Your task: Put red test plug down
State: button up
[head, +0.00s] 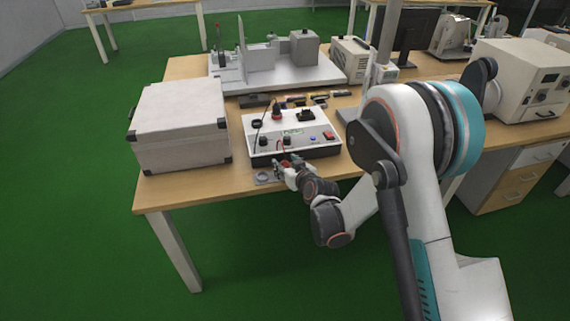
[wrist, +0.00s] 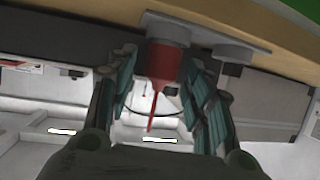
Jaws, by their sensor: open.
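The red test plug (wrist: 168,62) shows in the wrist view between the two fingers of my gripper (wrist: 160,98). Its wide end sits at a round grey socket on a small grey holder plate (wrist: 205,38), and a thin red part extends from its other end. The fingers stand apart on both sides of the plug, with gaps visible. In the head view my gripper (head: 283,168) is low at the table's front edge, by the holder plate (head: 263,177). It largely hides the plug there.
A white test box (head: 292,136) with knobs and leads stands just behind my gripper. A large white case (head: 180,125) is to the left. A grey fixture (head: 270,72) stands at the back of the wooden table (head: 170,192). A second round grey socket (wrist: 233,55) is beside the plug.

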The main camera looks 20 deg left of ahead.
jog(key=v, duration=1)
jog(key=shift+s+d, duration=0.2)
jog(key=shift+s, duration=0.05)
